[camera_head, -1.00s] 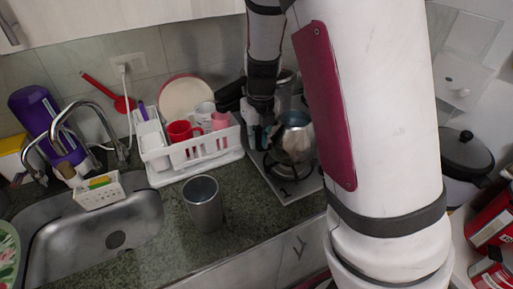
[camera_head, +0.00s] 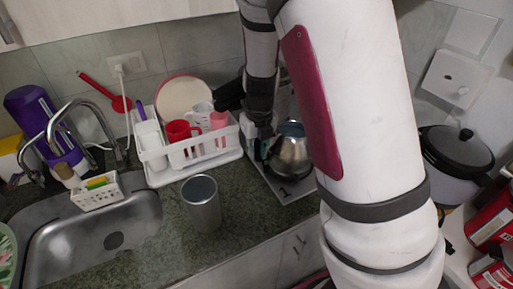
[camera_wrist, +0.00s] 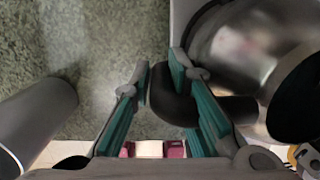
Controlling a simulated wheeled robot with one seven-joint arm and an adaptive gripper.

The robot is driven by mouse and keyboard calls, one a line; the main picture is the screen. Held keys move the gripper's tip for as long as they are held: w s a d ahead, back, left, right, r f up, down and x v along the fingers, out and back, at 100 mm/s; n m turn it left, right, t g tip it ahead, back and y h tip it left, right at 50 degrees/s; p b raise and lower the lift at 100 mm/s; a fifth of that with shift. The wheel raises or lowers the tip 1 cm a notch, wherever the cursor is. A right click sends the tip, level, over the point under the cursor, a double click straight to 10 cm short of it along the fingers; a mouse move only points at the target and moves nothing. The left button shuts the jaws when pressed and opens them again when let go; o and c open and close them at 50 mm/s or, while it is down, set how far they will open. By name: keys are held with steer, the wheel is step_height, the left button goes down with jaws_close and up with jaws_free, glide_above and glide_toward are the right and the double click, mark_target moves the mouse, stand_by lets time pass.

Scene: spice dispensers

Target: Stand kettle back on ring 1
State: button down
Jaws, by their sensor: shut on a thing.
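The steel kettle (camera_head: 290,158) with its dark handle is at the hob, right of the dish rack, in the head view. Its right side is hidden by my arm. My gripper (camera_head: 264,140) is at its left side, shut on the handle. In the wrist view the black handle (camera_wrist: 178,106) lies between the teal finger pads of my gripper (camera_wrist: 163,85), and the kettle's shiny body (camera_wrist: 245,42) is at right. The hob plate (camera_head: 270,185) carries a printed 1 near its front edge. The kettle hides ring 1, and I cannot tell whether its base touches.
A grey tumbler (camera_head: 203,205) stands on the counter left of the hob, and it shows in the wrist view (camera_wrist: 38,118). The white dish rack (camera_head: 190,160) with cups is close left of my gripper. A lidded pot (camera_head: 455,160) is at right.

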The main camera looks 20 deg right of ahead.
steer(key=c, duration=1.5)
jaws_free()
steer(key=shift+f, duration=0.1)
steer(key=shift+c, duration=0.2)
steer(key=s+a+r+n+p, duration=0.1)
steer(key=s+r+n, duration=0.15)
steer(key=r, duration=0.35)
steer(key=s+a+r+n+t+y, duration=0.1)
steer(key=s+r+n, duration=0.1)
steer(key=r+n, duration=0.3)
steer(key=s+a+r+n+p, duration=0.1)
steer(key=s+r+n, duration=0.15)
steer(key=r, duration=0.55)
steer(key=s+a+r+n+t, duration=0.1)
steer(key=s+r+n, duration=0.2)
steer(key=s+n, duration=0.5)
steer(key=s+a+r+n+t, duration=0.1)
steer(key=s+r+n, duration=0.3)
steer(key=s+n, duration=0.5)
steer(key=shift+s+a+r+n+t+h, duration=0.25)
steer(key=shift+n+t+h, duration=0.2)
steer(key=shift+n, duration=3.95)
